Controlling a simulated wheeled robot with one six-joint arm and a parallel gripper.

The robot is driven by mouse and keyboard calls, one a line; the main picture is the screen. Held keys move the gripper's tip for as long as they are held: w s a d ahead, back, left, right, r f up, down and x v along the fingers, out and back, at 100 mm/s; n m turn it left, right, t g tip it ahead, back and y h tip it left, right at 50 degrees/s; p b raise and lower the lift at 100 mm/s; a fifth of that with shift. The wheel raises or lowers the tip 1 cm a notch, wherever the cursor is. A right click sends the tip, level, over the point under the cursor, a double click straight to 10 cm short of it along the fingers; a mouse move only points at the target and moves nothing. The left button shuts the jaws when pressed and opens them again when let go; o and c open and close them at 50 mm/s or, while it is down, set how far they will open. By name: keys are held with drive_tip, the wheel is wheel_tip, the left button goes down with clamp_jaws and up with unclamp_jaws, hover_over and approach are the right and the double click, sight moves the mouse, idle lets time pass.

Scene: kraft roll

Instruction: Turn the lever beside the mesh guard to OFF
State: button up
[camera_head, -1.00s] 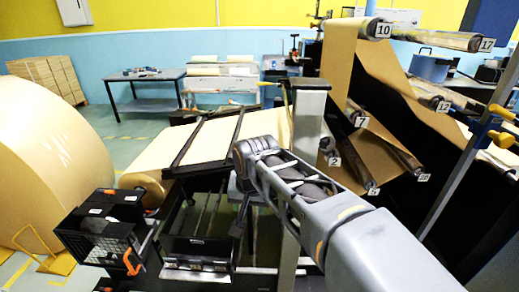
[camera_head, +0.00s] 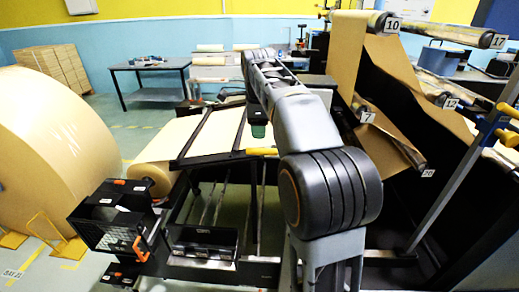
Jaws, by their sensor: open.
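The mesh guard (camera_head: 105,236) is a black box with a mesh front at the lower left, on the near end of the machine. A small orange lever handle (camera_head: 138,248) stands at its right side. It slants, and its OFF marking is too small to read. My arm (camera_head: 300,120) reaches from the lower middle up and away, over the machine frame, well to the right of the guard and lever. My gripper cannot be made out at its far end. Nothing of mine touches the lever.
A big kraft roll (camera_head: 50,150) stands left of the guard. A black box (camera_head: 203,243) sits to the guard's right. Numbered rollers (camera_head: 368,117) with brown web fill the right. Floor is open behind the roll.

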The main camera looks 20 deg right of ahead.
sight(260, 149)
drive_tip(key=f, duration=0.3)
drive_tip(key=w+f, duration=0.1)
drive_tip(key=f, duration=0.2)
drive_tip(key=d+f, duration=0.1)
drive_tip(key=f, duration=0.2)
drive_tip(key=shift+w, duration=0.25)
clamp_jaws()
